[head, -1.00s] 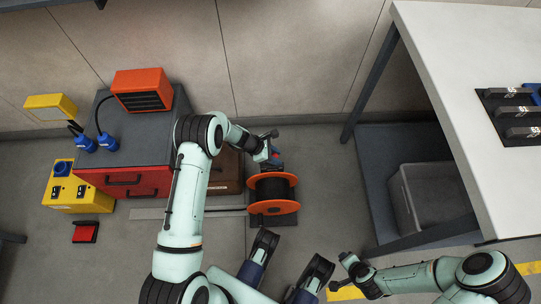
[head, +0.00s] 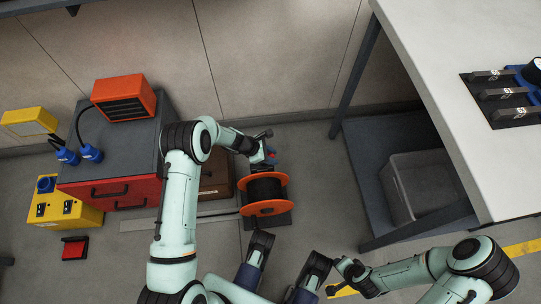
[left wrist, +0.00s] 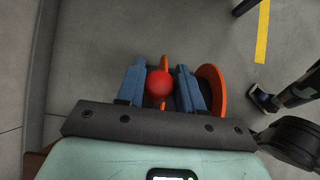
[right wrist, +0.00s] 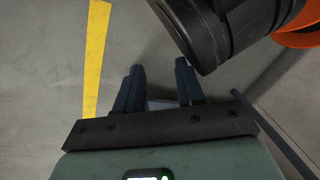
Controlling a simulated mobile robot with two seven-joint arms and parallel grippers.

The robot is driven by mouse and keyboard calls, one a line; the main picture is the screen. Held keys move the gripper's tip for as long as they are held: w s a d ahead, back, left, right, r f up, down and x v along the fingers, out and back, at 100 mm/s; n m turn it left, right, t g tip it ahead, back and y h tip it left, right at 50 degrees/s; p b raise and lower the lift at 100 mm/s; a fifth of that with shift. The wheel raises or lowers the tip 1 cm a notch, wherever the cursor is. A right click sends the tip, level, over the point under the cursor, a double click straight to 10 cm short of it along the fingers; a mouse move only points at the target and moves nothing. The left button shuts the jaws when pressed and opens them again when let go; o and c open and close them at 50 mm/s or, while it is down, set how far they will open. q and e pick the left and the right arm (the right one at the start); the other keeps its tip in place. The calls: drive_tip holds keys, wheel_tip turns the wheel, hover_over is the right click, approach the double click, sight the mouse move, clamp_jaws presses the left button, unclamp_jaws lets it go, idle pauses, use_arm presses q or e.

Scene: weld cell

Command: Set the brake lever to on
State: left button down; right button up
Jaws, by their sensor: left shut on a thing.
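The cable reel (head: 264,189) has orange flanges and a dark drum, and it stands on the floor in the middle of the head view. The red ball knob (left wrist: 159,85) of the brake lever shows in the left wrist view, in front of the reel's orange flange (left wrist: 211,86). My left gripper (head: 266,156) is at the reel's far side, its fingers shut on the knob. The lever's shaft and any on or off marking are hidden or too small to read. My right gripper (right wrist: 158,76) is open and empty, low at the front, away from the reel.
A red-drawered cabinet (head: 85,178) with an orange unit (head: 123,98) stands left. A yellow box (head: 70,211) and a red pedal (head: 74,248) are beside it. A white-topped table (head: 440,60) with a grey bin (head: 425,188) underneath stands right. Floor between reel and table is clear.

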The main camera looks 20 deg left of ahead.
use_arm(q)
drive_tip(key=shift+d+f, duration=0.1)
drive_tip(key=shift+d, duration=0.25)
drive_tip(key=c, duration=0.8)
unclamp_jaws()
drive_tip(key=shift+w, duration=0.1)
drive_tip(key=shift+f, duration=0.1)
use_arm(e)
drive_tip(key=shift+w, duration=0.1)
use_arm(q)
drive_tip(key=shift+a, duration=0.1)
drive_tip(key=shift+a+r, duration=0.35)
drive_tip(key=shift+r, duration=0.15)
drive_tip(key=p+v, duration=0.2)
drive_tip(key=v, duration=0.3)
drive_tip(key=shift+r, duration=0.1)
drive_tip(key=p+v, duration=0.1)
drive_tip(key=v, duration=0.6)
drive_tip(key=shift+s+a+p, duration=0.1)
drive_tip(key=shift+s+p, duration=0.1)
drive_tip(key=shift+p, duration=0.1)
use_arm(e)
drive_tip(key=shift+y, duration=0.3)
drive_tip(key=r, duration=0.1)
drive_tip(key=a+r, duration=0.1)
drive_tip(key=r, duration=0.1)
drive_tip(key=a+r, duration=0.1)
drive_tip(key=r, duration=0.1)
